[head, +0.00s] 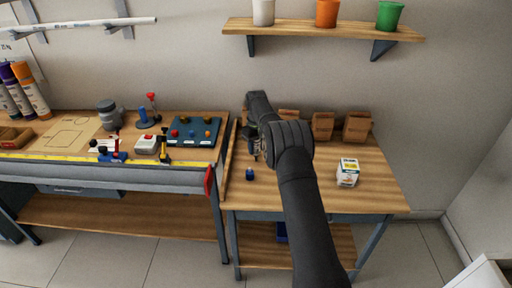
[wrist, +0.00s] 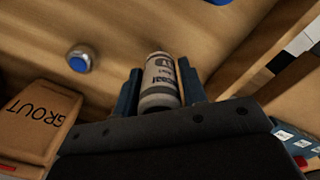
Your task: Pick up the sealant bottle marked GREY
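A white bottle with a dark grey band and dark lettering (wrist: 160,78) stands out between the fingers of my gripper (wrist: 163,85) in the wrist view. Both fingers lie close against its sides, so my gripper appears shut on it. I cannot read the word GREY on it, but the band is grey. In the head view my gripper (head: 256,146) is over the left part of the right-hand table, and my arm hides most of it and the bottle. I cannot tell from these frames how far the bottle is from the tabletop.
A round blue-topped item (wrist: 80,58) stands near the bottle. A GROUT bag (wrist: 38,122) is at lower left. Brown bags (head: 357,126) line the table's back; a white box (head: 347,173) stands right. A wooden shelf with cups (head: 325,30) hangs above. The tabletop's front is mostly clear.

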